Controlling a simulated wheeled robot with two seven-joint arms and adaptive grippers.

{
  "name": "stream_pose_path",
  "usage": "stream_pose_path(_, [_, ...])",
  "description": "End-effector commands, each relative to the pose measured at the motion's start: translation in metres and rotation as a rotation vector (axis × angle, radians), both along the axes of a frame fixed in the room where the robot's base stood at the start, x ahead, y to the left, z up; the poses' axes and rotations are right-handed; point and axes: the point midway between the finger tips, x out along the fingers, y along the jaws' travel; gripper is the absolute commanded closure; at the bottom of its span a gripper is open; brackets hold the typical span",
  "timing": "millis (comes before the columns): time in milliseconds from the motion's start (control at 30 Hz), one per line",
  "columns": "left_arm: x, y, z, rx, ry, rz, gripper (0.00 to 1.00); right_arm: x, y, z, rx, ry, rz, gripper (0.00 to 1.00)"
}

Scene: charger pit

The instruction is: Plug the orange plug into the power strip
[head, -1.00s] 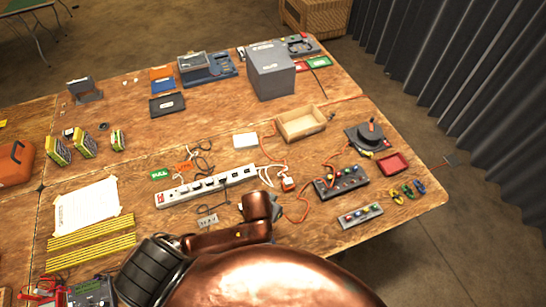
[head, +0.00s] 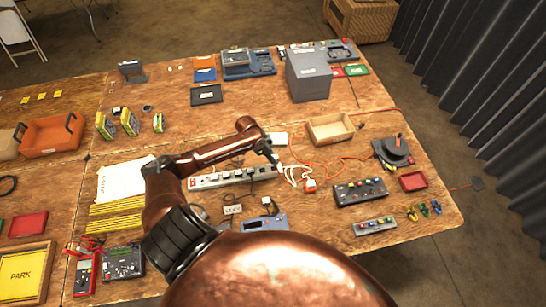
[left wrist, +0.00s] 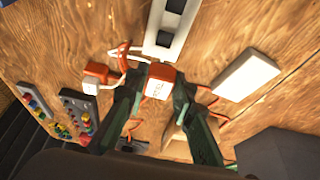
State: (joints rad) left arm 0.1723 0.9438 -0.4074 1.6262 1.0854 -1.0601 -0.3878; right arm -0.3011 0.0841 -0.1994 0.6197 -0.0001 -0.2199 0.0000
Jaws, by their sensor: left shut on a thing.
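The power strip (head: 205,182) is long and white with dark sockets and lies on the wooden table; my left arm covers part of it in the head view. Its end also shows at the top of the left wrist view (left wrist: 163,40). My left gripper (head: 273,159) is over the strip's right end. In the left wrist view its dark green fingers (left wrist: 160,88) are shut on an orange plug (left wrist: 161,80) with a white label, just off the strip's end. Another orange-and-white plug (left wrist: 97,74) with cords lies beside it. My right gripper is not in view.
A dark switch box (head: 360,191) is at the right. Orange and white cords run over the table between them. A blue-grey device (head: 264,223) lies in front of the strip.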

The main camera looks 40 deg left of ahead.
Motion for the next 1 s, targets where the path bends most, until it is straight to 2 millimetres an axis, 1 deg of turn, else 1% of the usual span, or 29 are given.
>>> stream_pose_path(267, [-0.001, -0.001, -0.022, 0.001, 0.002, 0.000, 1.00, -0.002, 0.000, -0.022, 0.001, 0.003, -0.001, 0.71])
stream_pose_path(533, [-0.001, 0.000, -0.050, 0.002, 0.003, 0.001, 1.00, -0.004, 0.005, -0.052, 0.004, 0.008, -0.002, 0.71])
stream_pose_path(767, [0.000, -0.001, -0.058, 0.000, 0.001, 0.001, 1.00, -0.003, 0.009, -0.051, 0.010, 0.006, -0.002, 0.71])
stream_pose_path(1000, [0.000, -0.001, -0.059, 0.000, 0.001, 0.001, 1.00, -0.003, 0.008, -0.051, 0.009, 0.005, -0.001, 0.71])
